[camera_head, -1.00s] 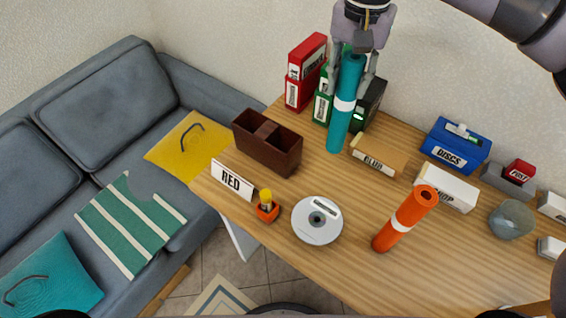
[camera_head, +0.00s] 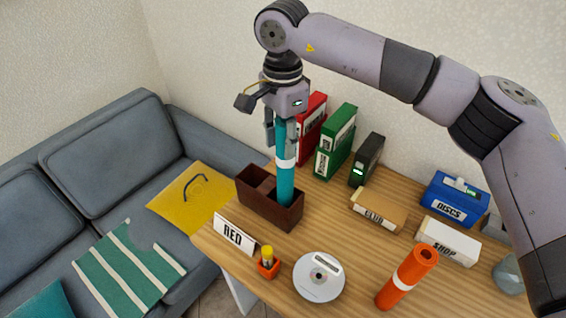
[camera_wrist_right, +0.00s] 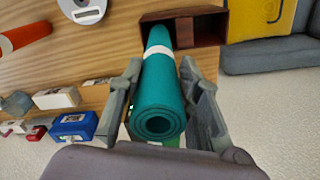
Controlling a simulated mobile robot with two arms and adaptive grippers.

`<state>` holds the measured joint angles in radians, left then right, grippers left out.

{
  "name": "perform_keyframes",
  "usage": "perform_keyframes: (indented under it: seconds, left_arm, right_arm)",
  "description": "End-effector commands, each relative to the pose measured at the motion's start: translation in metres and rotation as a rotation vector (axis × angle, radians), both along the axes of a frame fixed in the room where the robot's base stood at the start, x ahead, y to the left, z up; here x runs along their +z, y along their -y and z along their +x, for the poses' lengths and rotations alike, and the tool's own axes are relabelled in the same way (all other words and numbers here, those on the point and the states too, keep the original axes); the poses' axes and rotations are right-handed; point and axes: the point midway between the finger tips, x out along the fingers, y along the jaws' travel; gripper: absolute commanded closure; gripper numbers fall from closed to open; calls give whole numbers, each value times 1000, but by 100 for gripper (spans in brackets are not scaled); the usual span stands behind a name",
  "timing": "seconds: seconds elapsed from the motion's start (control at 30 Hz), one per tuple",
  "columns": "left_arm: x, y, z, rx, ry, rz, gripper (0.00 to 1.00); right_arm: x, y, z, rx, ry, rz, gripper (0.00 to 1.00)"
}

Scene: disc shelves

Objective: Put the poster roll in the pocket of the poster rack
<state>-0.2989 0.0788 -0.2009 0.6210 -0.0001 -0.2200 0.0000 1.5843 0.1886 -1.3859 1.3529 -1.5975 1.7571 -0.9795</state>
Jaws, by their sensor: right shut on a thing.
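A teal poster roll (camera_head: 286,178) with a white band stands upright in my right gripper (camera_head: 283,130). My right gripper is shut on its upper part, and the roll also shows between the fingers in the right wrist view (camera_wrist_right: 160,95). The brown poster rack (camera_head: 254,205) stands at the table's left back, with a divider between two pockets. The roll's lower end is at the rack's right pocket and seems to be inside it; the rack's front wall hides the bottom. My left gripper is not in view.
A sign reading RED (camera_head: 234,235), an orange holder (camera_head: 268,264) and a disc (camera_head: 319,277) are in front of the rack. Red (camera_head: 312,128), green (camera_head: 335,142) and dark (camera_head: 367,160) boxes stand behind. A blue DISCS box (camera_head: 455,198) is at right.

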Motion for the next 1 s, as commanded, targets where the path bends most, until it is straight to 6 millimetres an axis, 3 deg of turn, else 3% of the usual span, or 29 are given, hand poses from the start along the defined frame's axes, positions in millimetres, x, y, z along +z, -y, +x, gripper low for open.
perform_keyframes:
  seconds: [0.1, 0.37, 0.6, 1.0]
  left_arm:
    - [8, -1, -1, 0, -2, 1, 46]
    - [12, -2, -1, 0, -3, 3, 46]
    - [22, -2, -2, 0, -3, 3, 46]
    - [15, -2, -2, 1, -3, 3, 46]
  right_arm:
    - [-21, 0, 0, 0, -1, 0, 96]
    - [-42, 0, 0, 0, 0, 0, 96]
    - [-74, 0, 0, 0, -1, 0, 96]
    - [-82, 0, 0, 0, 2, 0, 96]
